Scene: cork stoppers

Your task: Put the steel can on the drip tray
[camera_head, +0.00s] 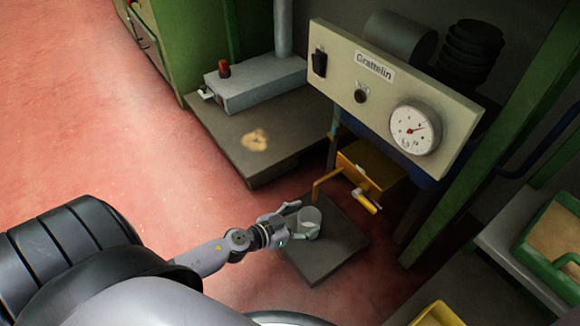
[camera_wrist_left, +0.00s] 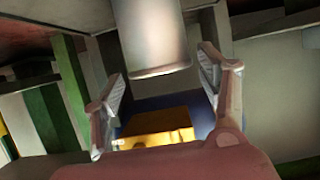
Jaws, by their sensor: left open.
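The steel can (camera_head: 309,217) is a small pale grey cup, upright over the dark square drip tray (camera_head: 318,268), and seems to stand on it. In the left wrist view the can (camera_wrist_left: 153,35) fills the top middle. My left gripper (camera_head: 296,221) is open, with one finger on each side of the can in the head view. In the left wrist view the fingers (camera_wrist_left: 160,78) are spread, with gaps beside the can. The gripper partly hides the can's near side. My right gripper is not in view.
A yellow spout and tap (camera_head: 362,190) hang just behind the can, below a panel with a dial (camera_head: 415,127). A dark plate (camera_head: 228,143) with a grey box lies behind left. A green-rimmed crate (camera_head: 560,250) stands at right. Red floor is open at left.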

